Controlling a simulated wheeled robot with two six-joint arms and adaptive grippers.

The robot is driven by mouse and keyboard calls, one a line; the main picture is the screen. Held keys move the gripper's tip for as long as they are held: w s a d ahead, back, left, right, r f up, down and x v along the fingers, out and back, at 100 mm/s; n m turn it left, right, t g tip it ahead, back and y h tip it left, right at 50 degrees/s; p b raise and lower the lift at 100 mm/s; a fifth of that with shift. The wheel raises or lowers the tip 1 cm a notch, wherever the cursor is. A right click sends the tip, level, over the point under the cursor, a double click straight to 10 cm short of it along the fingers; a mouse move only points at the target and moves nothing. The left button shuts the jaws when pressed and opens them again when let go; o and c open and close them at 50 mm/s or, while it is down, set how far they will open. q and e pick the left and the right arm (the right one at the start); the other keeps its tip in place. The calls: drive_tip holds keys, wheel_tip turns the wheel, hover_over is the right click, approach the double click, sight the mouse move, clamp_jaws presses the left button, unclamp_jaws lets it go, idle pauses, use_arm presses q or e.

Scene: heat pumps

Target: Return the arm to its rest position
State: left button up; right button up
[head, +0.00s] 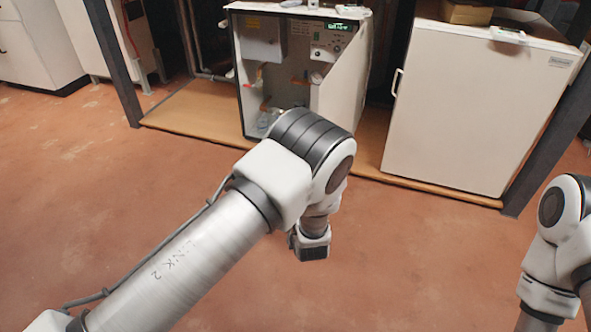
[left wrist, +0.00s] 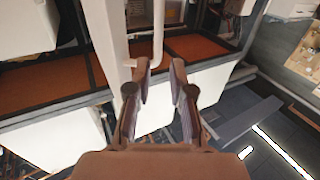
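My left arm reaches in from the lower left of the head view. Its elbow is at the centre, over the floor, and its wrist part hangs just below; its fingers do not show there. In the left wrist view my left gripper (left wrist: 160,68) has its two fingers apart, with nothing held between them. Part of my right arm shows at the right edge of the head view, bent; its gripper is out of frame.
An open heat pump cabinet (head: 349,92) with a lit green display (head: 340,27) stands behind my left elbow. A closed white cabinet (head: 460,110) with a handle stands to its right. Both stand on a wooden base (head: 190,112) between dark posts. The reddish floor (head: 430,260) in front is clear.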

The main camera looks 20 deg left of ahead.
use_arm(q)
drive_tip(key=s+a+f+m+g+h, duration=0.15)
drive_tip(key=s+a+f+g, duration=0.45)
drive_tip(key=s+a+f, duration=0.6)
drive_tip(key=s+d+f+m+g+h, duration=0.1)
drive_tip(key=s+d+f+g+h, duration=0.15)
drive_tip(key=s, duration=0.75)
drive_tip(key=s+d+f+m+g+h, duration=0.1)
drive_tip(key=s+d+f+g+h, duration=0.2)
drive_tip(key=s, duration=0.6)
drive_tip(key=s+d+f+m+g+h, duration=0.15)
drive_tip(key=s+g, duration=0.35)
drive_tip(key=s, duration=0.5)
wheel_tip(320, 180, up, 27)
drive_tip(key=p, duration=2.8)
drive_tip(key=shift+w+a+y, duration=0.35)
drive_tip(key=shift+w+a, duration=0.05)
drive_tip(key=shift+r, duration=0.15)
